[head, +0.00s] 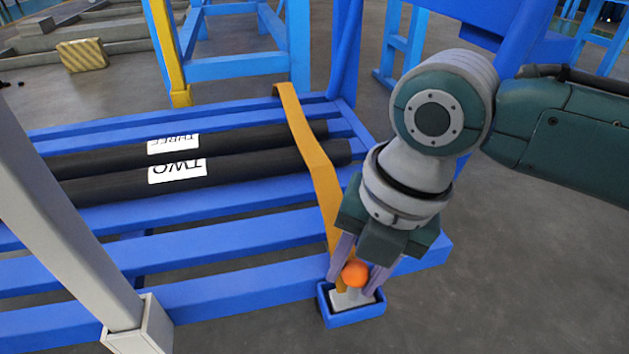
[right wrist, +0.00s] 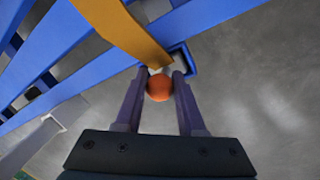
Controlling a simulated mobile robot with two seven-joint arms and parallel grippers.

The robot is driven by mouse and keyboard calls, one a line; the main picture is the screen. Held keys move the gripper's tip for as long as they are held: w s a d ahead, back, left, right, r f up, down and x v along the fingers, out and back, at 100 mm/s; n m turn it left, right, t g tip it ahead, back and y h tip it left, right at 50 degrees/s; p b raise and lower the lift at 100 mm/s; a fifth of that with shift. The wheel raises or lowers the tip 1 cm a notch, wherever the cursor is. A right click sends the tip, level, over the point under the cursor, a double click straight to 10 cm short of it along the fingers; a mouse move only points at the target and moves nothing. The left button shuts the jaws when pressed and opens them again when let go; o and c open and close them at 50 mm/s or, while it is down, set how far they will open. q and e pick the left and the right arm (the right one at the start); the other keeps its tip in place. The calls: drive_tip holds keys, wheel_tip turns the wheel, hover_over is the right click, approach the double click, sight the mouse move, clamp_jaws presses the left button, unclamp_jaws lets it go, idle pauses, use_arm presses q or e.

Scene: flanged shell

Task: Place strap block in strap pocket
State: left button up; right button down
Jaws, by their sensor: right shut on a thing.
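The strap block is a pale grey block (head: 352,299) with an orange ball knob (head: 355,274) on top, at the end of a yellow-orange strap (head: 314,160). The strap runs over two black tubes on the blue rack. The strap pocket is a small open blue box (head: 354,318) at the rack's front edge. My right gripper (head: 358,284) points down and is shut on the strap block. The block appears within the pocket's rim; its underside is hidden. The right wrist view shows the orange knob (right wrist: 159,87) between the fingers and part of the pocket (right wrist: 190,58) beyond. My left gripper is out of view.
The black tubes carry white labels "TWO" (head: 177,171) and "THREE" (head: 173,143). The blue slatted rack (head: 200,245) fills the left and middle. A pale post (head: 70,200) stands front left. Grey floor (head: 520,270) is open on the right.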

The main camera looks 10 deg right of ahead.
drive_tip(key=shift+r, duration=0.15)
drive_tip(key=c, duration=0.5)
unclamp_jaws()
